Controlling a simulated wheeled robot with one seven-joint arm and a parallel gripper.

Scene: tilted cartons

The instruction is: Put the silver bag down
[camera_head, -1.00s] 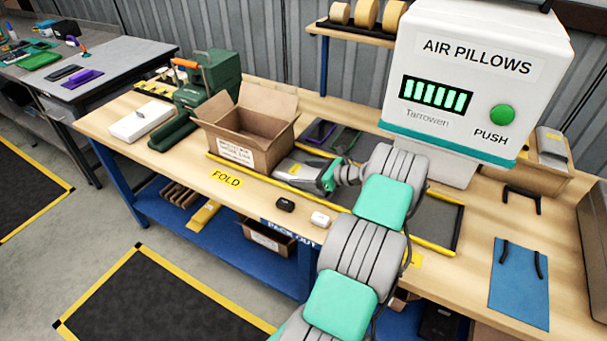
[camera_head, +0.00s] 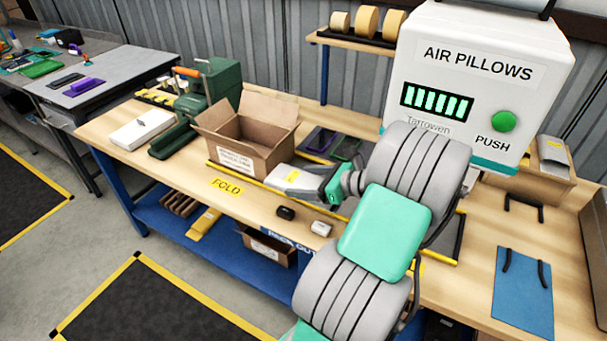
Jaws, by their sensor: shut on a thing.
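The silver bag (camera_head: 299,183), with a small yellow label, is in the jaws of my gripper (camera_head: 322,186), just right of the open cardboard carton (camera_head: 246,136). My gripper is shut on its near end, and the fingertips are hard to make out. The bag overlaps the yellow front edge of the dark mat (camera_head: 446,240) in the picture and appears raised above the bench. The carton's flaps are open; its floor is mostly hidden.
The white air-pillow machine (camera_head: 478,90) stands behind my arm. A black item (camera_head: 285,213) and a white item (camera_head: 321,228) lie near the bench's front edge. Dark flat pouches (camera_head: 320,139) lie behind the bag. Bare wood shows around the FOLD label (camera_head: 226,185).

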